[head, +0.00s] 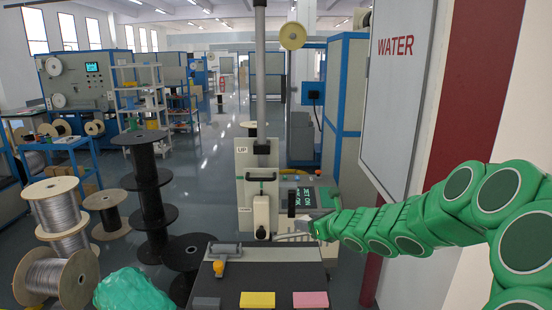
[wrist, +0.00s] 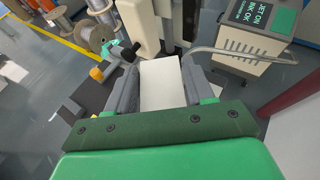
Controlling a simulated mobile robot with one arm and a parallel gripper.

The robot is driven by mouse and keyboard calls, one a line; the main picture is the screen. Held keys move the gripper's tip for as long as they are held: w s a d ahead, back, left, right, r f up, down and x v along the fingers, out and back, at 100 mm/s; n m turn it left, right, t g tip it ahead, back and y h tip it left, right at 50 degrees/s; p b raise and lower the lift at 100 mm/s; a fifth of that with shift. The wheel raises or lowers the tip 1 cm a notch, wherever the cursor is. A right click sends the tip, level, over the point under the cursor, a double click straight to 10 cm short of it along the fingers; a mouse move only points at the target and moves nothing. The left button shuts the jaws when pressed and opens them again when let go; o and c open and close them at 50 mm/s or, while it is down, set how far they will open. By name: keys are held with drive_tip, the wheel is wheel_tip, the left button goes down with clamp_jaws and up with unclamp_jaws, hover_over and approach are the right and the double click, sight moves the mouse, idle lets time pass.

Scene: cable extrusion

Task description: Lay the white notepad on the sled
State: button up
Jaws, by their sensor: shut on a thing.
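My gripper (head: 308,229) is in the middle of the head view, at the end of my green arm, beyond the dark bench. In the wrist view its two grey fingers (wrist: 160,88) are shut on the white notepad (wrist: 162,82), one finger along each side. In the head view the notepad shows only as a small pale sliver (head: 291,238) by the fingers. I cannot tell for certain which part is the sled. A grey-topped unit (head: 268,253) at the bench's far edge lies just nearer than the gripper.
The dark bench (head: 270,280) bears a yellow pad (head: 257,300), a pink pad (head: 310,300) and a grey tool with an orange part (head: 219,267). A printer console (head: 304,197) stands beyond the gripper. Cable reels (head: 58,278) fill the left; a cabinet marked WATER (head: 398,100) stands right.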

drive_tip(key=w+d+r+m+t+h, duration=0.2)
drive_tip(key=w+d+m+h, duration=0.15)
drive_tip(key=d, duration=0.85)
drive_tip(key=a, duration=0.6)
drive_tip(key=shift+s+a, duration=0.3)
drive_tip(key=shift+a, duration=0.05)
drive_tip(key=shift+r+m, duration=0.1)
drive_tip(key=shift+m, duration=0.15)
drive_tip(key=s+a+f+n+g+y, duration=0.25)
drive_tip(key=s+a+n, duration=0.2)
drive_tip(key=a, duration=0.55)
drive_tip(key=s+a+f+n+g+y, duration=0.25)
drive_tip(key=s+a+y, duration=0.2)
drive_tip(key=a, duration=0.45)
drive_tip(key=s+a+f+n+g+y, duration=0.1)
drive_tip(key=s+a+n+g, duration=0.2)
drive_tip(key=s, duration=0.5)
drive_tip(key=s+a+f+n+g+y, duration=0.1)
drive_tip(key=s+a+f+n+g, duration=0.1)
drive_tip(key=s+a+n+g, duration=0.2)
drive_tip(key=s+a+g, duration=0.1)
drive_tip(key=s+a, duration=0.2)
drive_tip(key=s, duration=0.1)
drive_tip(key=shift+s+a+n, duration=0.2)
drive_tip(key=shift+a+n, duration=0.05)
drive_tip(key=shift+n, duration=0.05)
drive_tip(key=shift+f, duration=0.1)
